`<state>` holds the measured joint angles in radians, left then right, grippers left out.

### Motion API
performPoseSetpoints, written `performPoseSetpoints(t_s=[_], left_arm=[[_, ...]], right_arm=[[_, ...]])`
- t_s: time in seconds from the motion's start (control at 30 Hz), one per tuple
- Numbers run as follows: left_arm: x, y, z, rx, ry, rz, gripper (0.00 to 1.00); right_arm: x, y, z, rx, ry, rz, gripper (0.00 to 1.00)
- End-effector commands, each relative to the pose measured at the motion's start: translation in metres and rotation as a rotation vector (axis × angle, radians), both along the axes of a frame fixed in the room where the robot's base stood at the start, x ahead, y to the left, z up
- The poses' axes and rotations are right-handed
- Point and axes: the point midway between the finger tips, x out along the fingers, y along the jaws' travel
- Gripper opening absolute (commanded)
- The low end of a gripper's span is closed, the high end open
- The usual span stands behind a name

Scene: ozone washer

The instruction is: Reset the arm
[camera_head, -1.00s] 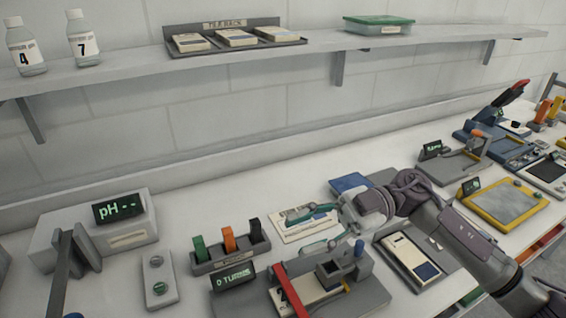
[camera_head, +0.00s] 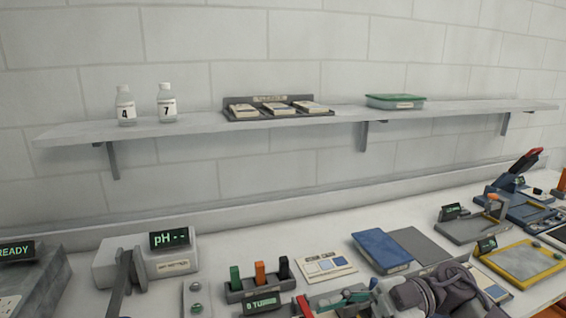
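My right gripper (camera_head: 348,300) is at the bottom edge of the head view, its arm coming in from the lower right. A teal finger shows, pointing left over the bench, below the white card and the blue book. The lower part of the gripper is cut off by the frame, so I cannot tell how far the fingers are apart. No held object shows. My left gripper is not in view.
A pH meter (camera_head: 172,262), a rack of coloured pieces (camera_head: 259,283), a white card (camera_head: 325,266) and a blue book (camera_head: 382,250) stand on the bench. A yellow-framed tray (camera_head: 522,262) lies at right. A shelf (camera_head: 210,125) with bottles runs above.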

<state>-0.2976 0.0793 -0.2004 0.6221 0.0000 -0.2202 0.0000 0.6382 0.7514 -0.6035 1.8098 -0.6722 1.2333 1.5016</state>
Motion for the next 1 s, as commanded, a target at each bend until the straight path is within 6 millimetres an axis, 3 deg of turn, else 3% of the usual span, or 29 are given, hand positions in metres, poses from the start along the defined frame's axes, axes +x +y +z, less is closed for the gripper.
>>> performPoseSetpoints(t_s=[0.37, 0.57, 0.7, 0.87, 1.0], left_arm=[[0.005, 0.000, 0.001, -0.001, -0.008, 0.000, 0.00], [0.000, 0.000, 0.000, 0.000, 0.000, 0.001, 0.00], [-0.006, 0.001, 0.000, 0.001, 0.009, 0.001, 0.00], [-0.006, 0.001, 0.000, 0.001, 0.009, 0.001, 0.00], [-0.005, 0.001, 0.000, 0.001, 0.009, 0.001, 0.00]], right_arm=[[0.016, 0.023, 0.018, 0.216, -0.004, -0.186, 0.41], [0.037, 0.029, 0.028, 0.371, 0.017, -0.394, 0.41], [0.060, 0.022, 0.028, 0.475, 0.062, -0.632, 0.41], [0.092, -0.009, -0.001, 0.511, 0.181, -1.039, 0.41], [0.103, -0.047, -0.058, 0.390, 0.331, -1.387, 0.41]])
